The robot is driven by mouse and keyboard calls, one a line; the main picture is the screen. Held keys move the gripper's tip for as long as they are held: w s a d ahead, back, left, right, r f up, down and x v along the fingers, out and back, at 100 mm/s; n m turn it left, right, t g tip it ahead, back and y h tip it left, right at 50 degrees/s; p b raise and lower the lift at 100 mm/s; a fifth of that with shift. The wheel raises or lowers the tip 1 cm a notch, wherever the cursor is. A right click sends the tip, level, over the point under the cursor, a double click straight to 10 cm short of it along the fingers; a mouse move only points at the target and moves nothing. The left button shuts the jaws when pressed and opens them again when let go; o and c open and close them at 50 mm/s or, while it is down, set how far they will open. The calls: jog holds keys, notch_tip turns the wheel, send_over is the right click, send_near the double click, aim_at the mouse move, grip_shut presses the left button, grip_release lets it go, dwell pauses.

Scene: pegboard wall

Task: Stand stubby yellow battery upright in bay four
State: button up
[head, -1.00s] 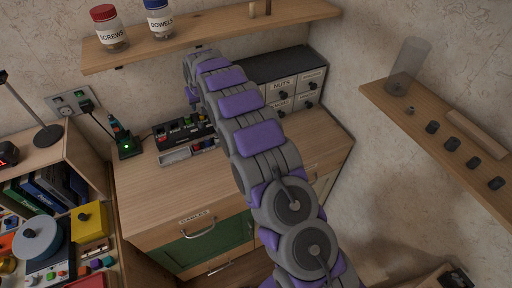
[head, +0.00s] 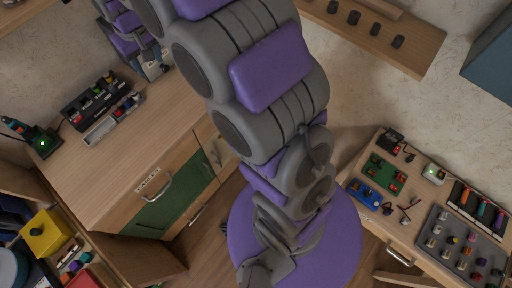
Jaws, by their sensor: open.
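A black battery holder (head: 88,103) with several coloured batteries or caps in it stands on the wooden cabinet top at the left. A long grey tray (head: 100,131) with small coloured items lies along its front side. I cannot tell for sure which small item is the stubby yellow battery, and the bay numbers are too small to read. My gripper (head: 152,68) is at the upper left, apart from the holder and to its right. It is open, but its fingertips are small and partly hidden by my arm.
A green-lit charging stand (head: 42,142) is left of the holder. A bench (head: 362,215) with coloured parts and panels is at lower right. A wall shelf (head: 425,58) with dark knobs is at the top. Bare cabinet top (head: 100,180) lies in front of the tray.

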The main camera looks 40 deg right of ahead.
jog(key=s+d+g, duration=0.1)
jog(key=s+d, duration=0.1)
jog(key=s, duration=1)
jog(key=s+d+m+g, duration=0.1)
jog(key=s+d, duration=0.2)
jog(key=s, duration=1)
jog(key=s+d+g, duration=0.1)
jog(key=s+d, duration=0.2)
jog(key=s, duration=0.9)
jog(key=shift+s+d+m+g, duration=0.15)
jog(key=shift+m+g, duration=0.15)
jog(key=shift+m, duration=0.1)
